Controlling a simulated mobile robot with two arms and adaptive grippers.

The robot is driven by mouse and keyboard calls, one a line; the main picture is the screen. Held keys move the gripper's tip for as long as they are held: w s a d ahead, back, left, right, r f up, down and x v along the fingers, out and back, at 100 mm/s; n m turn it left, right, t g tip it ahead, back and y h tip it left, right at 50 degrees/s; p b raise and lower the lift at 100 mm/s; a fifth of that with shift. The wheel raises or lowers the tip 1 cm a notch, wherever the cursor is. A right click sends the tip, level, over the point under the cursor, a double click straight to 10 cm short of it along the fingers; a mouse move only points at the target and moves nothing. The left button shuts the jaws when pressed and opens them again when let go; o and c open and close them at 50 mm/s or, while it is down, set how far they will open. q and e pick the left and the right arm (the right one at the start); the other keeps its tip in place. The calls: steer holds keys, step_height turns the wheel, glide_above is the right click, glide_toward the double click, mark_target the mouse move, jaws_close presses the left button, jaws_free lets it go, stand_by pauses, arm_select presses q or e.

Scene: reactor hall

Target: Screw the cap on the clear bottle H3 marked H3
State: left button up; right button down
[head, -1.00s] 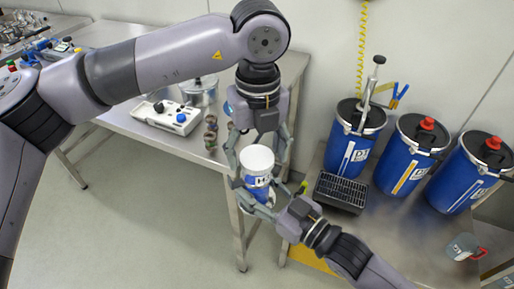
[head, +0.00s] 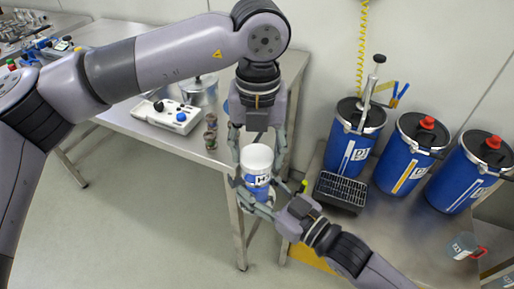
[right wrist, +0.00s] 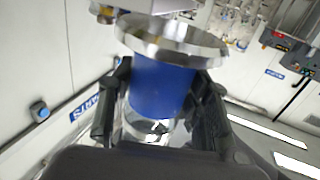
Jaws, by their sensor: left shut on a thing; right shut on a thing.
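The clear bottle H3 (head: 262,194), with blue contents and a label starting with H, is held upright in mid-air in front of the tables. A white cap (head: 257,156) sits at its top. My left gripper (head: 257,167) comes down from above with its fingers on both sides of the cap, shut on it. My right gripper (head: 259,193) reaches in from the lower right, shut around the bottle. In the right wrist view the blue bottle body (right wrist: 160,85) stands between the dark fingers, below a wide pale rim (right wrist: 172,38). Whether the thread is engaged cannot be seen.
Blue drums (head: 408,155) with black lids stand on the right-hand table, beside a black grate (head: 340,190) and a clear jug (head: 462,246). Floor below is clear.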

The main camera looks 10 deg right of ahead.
arm_select(q)
steer(key=m, duration=0.6)
steer(key=shift+m, duration=0.4)
arm_select(e)
steer(key=shift+r, duration=0.1)
arm_select(q)
steer(key=m, duration=1.2)
steer(key=shift+m, duration=0.4)
steer(key=m, duration=0.5)
steer(key=shift+w, duration=0.1)
steer(key=o, duration=1.4)
steer(key=shift+c, duration=0.2)
step_height(320, 180, up, 12)
steer(key=shift+d+f, duration=0.1)
steer(key=shift+f, duration=0.05)
